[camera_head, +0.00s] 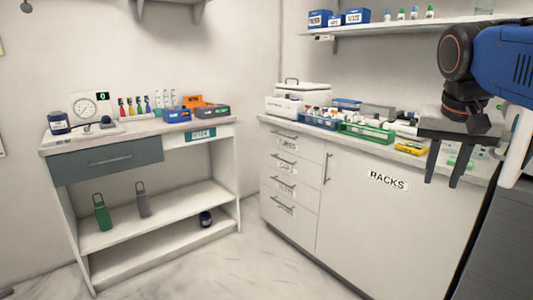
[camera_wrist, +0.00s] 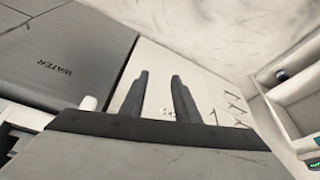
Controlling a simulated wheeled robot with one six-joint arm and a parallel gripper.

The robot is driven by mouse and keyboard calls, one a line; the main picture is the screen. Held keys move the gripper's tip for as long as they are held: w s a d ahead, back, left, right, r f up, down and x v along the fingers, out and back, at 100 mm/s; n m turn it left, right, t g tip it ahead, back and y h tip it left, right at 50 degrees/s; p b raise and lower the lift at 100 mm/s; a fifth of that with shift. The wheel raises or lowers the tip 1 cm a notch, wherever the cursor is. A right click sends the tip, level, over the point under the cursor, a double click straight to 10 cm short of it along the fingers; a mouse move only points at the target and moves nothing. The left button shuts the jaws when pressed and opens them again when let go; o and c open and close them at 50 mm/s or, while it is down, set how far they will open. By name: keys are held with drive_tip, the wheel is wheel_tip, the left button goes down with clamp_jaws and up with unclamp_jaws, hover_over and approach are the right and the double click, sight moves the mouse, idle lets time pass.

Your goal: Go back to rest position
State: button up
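My gripper (camera_head: 443,180) hangs from my blue and black arm at the upper right of the head view, with its two dark fingers pointing down. The fingers are apart with nothing between them. It appears in front of the right part of the cabinet with the RACKS door (camera_head: 360,215). In the wrist view my gripper (camera_wrist: 158,85) also shows two separated, empty fingers, with the cabinet front beyond them.
A white counter holds a green rack (camera_head: 366,132), a blue rack (camera_head: 319,121) and a white box. A shelved bench (camera_head: 120,165) stands at the left with bottles (camera_head: 102,212) below. The floor (camera_head: 265,265) between is clear. A grey panel marked WATER (camera_wrist: 65,60) shows in the wrist view.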

drive_tip(key=s+a+f+n, duration=0.2)
drive_tip(key=s+f, duration=0.2)
drive_tip(key=f, duration=0.4)
drive_tip(key=s+a+f+n+t+y, duration=0.1)
drive_tip(key=s+a+f+n, duration=0.1)
drive_tip(key=f, duration=0.6)
drive_tip(key=s+a+f+n+y, duration=0.1)
drive_tip(key=s+a+f, duration=0.3)
drive_tip(key=f, duration=0.5)
drive_tip(key=shift+s+n+t, duration=0.3)
drive_tip(key=shift+s+n, duration=0.3)
drive_tip(key=shift+s, duration=0.4)
drive_tip(key=shift+d, duration=0.15)
